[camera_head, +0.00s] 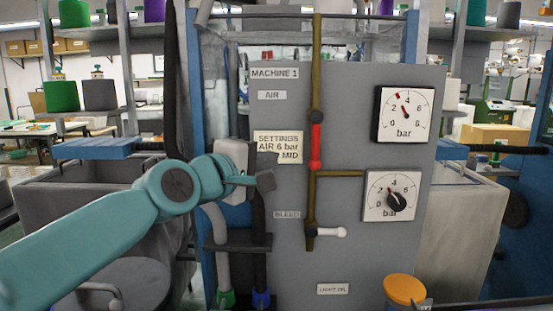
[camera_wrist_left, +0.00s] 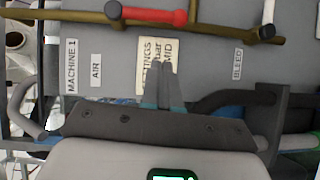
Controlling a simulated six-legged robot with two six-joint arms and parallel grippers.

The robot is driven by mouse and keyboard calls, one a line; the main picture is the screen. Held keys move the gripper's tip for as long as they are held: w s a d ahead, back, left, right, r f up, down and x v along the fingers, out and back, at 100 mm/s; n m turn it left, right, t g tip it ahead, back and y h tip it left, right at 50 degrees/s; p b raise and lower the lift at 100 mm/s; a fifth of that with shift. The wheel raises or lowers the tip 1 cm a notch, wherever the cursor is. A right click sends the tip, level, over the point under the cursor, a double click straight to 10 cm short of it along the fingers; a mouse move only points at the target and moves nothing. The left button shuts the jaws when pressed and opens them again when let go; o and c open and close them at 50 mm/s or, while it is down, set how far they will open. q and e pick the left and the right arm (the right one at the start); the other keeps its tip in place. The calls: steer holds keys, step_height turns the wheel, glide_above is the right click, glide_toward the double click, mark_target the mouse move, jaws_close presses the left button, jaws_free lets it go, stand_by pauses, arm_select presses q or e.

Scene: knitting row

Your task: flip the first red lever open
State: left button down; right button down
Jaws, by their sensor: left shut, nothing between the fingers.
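The red lever (camera_head: 316,145) is on the upper part of the brown vertical pipe (camera_head: 317,60) on the grey panel. It hangs down in line with the pipe from a dark pivot. In the left wrist view the red lever (camera_wrist_left: 153,15) lies along the pipe near the top edge. My left gripper (camera_head: 266,181) is left of the pipe and below the red lever's height, in front of the panel. In the wrist view its fingertips (camera_wrist_left: 162,64) are together and empty, in front of the settings note and apart from the lever. My right gripper is not in view.
A white lever (camera_head: 330,232) sticks out sideways from the pipe's lower end. Two bar gauges, an upper one (camera_head: 403,114) and a lower one (camera_head: 390,196), are to the right. A yellow settings note (camera_head: 278,144) is left of the pipe. An orange knob (camera_head: 404,289) stands below.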

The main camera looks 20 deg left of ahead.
arm_select(q)
steer(key=v, duration=0.4)
steer(key=shift+s+a+f, duration=0.1)
steer(key=shift+s+f, duration=0.1)
steer(key=shift+s, duration=0.15)
